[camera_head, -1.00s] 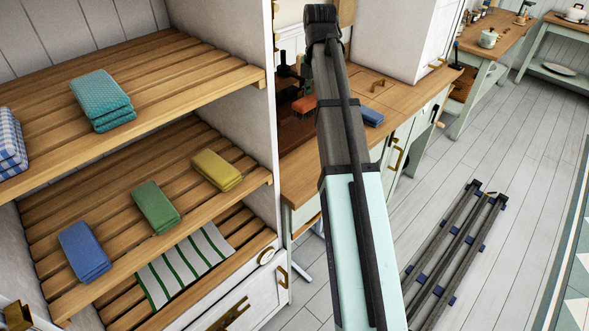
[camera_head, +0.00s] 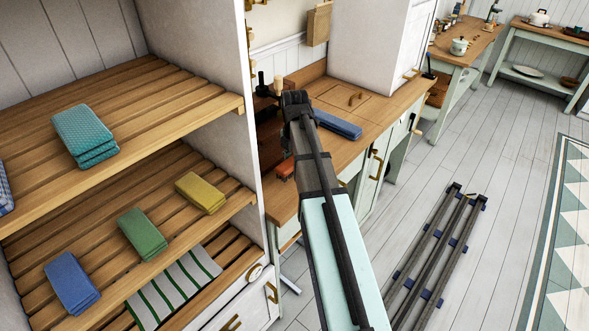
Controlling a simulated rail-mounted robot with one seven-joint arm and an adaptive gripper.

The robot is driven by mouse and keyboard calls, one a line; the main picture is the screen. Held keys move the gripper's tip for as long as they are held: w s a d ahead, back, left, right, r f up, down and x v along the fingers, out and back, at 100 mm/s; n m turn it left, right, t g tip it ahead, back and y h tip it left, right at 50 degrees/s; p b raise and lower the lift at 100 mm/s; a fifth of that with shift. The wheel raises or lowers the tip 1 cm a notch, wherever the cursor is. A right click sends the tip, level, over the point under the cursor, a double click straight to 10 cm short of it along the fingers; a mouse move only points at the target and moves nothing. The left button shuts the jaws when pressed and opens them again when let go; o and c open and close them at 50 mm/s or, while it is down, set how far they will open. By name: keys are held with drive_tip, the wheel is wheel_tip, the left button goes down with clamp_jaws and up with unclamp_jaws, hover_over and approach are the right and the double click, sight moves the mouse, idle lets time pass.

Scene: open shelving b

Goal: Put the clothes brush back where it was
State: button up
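My arm rises from the bottom centre to a dark joint over the wooden counter (camera_head: 358,158); my gripper cannot be made out beyond it. I cannot identify the clothes brush with certainty. A small reddish-brown item (camera_head: 285,169) shows at the counter's left part, just left of my arm, partly hidden and too small to name surely. A flat blue item (camera_head: 338,124) lies on the counter just right of the arm's joint.
The open slatted shelving (camera_head: 182,105) on the left holds a teal folded cloth (camera_head: 85,134), yellow (camera_head: 200,192), green (camera_head: 142,234) and blue (camera_head: 72,281) cloths, and a striped cloth (camera_head: 174,288). Dark rails (camera_head: 440,245) lie on the floor at right. A white cabinet (camera_head: 375,45) stands on the counter.

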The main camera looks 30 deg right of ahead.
drive_tip(key=shift+f+p, duration=0.4)
drive_tip(key=shift+f, duration=1.5)
drive_tip(key=shift+f, duration=0.1)
drive_tip(key=o, duration=1)
wheel_tip(320, 180, up, 12)
drive_tip(key=shift+r+b, duration=0.15)
drive_tip(key=shift+b, duration=1.05)
